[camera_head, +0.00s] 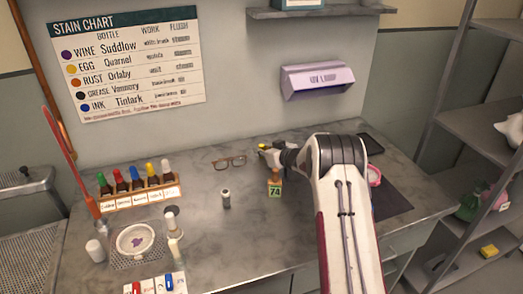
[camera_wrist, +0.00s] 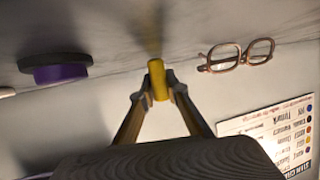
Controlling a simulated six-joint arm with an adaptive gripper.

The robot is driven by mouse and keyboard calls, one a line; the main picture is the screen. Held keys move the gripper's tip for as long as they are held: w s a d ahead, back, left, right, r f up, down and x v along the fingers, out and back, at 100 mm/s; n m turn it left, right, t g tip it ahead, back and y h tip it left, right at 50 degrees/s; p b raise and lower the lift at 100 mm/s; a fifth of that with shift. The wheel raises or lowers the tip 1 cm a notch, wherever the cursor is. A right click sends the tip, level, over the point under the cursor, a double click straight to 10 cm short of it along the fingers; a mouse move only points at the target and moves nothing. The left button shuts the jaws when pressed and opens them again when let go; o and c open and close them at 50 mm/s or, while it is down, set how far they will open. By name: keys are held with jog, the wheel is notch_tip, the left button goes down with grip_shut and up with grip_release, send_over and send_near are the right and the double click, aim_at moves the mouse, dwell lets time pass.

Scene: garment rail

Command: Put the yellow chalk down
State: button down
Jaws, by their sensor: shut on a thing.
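The yellow chalk (camera_wrist: 158,80) is a short yellow cylinder between the fingertips of my gripper (camera_wrist: 160,96) in the wrist view. My gripper is shut on it. A yellow blur behind its end in that view looks like a reflection on the grey worktop (camera_wrist: 215,30). In the head view the chalk (camera_head: 262,147) shows as a small yellow spot at the tip of my gripper (camera_head: 268,153), over the back middle of the worktop (camera_head: 300,245). I cannot tell whether the chalk touches the surface.
Eyeglasses (camera_head: 229,162) lie just left of my gripper. A small bottle with a green 74 tag (camera_head: 275,187) stands in front of it. A dark-capped jar (camera_head: 226,199), a rack of dropper bottles (camera_head: 140,195) and a dish (camera_head: 137,239) are further left. The front middle of the worktop is clear.

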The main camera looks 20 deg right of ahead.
jog(key=shift+f, duration=0.1)
jog(key=c, duration=2)
grip_release()
jog(key=shift+v, duration=6.05)
